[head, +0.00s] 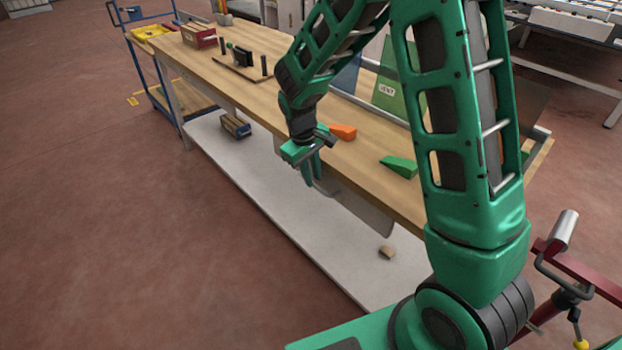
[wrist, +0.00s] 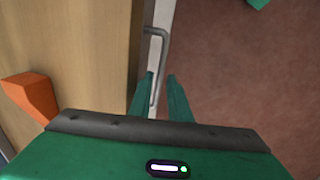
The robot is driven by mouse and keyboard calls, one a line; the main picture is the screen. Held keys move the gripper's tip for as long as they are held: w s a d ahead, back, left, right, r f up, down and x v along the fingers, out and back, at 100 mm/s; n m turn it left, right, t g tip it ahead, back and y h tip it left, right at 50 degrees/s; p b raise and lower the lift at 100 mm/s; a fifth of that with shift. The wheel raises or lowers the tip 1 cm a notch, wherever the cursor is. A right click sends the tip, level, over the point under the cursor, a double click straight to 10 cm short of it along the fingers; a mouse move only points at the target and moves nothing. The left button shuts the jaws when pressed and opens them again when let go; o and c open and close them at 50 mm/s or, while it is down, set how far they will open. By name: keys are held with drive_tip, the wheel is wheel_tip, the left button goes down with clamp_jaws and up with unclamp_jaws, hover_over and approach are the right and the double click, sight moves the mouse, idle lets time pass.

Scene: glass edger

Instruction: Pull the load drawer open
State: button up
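The load drawer (head: 362,208) shows in the head view as a grey front panel under the edge of the wooden bench, partly hidden by my gripper. Its grey bar handle (wrist: 163,48) stands out from the bench side in the wrist view. My gripper (head: 312,172) points down at the bench's front edge. In the wrist view its two green fingers (wrist: 161,82) are apart, with the lower part of the handle appearing in the gap between them. I cannot tell whether either finger touches it. The drawer looks shut.
An orange wedge (head: 343,131) and a green wedge (head: 399,166) lie on the bench top (head: 290,108). A pale lower shelf (head: 270,195) runs below, bearing a small wooden block (head: 386,252) and a dark box (head: 235,126). The red floor in front is clear.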

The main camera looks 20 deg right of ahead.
drive_tip(key=shift+d+f, duration=0.15)
drive_tip(key=shift+f, duration=0.7)
drive_tip(key=shift+c, duration=0.3)
clamp_jaws()
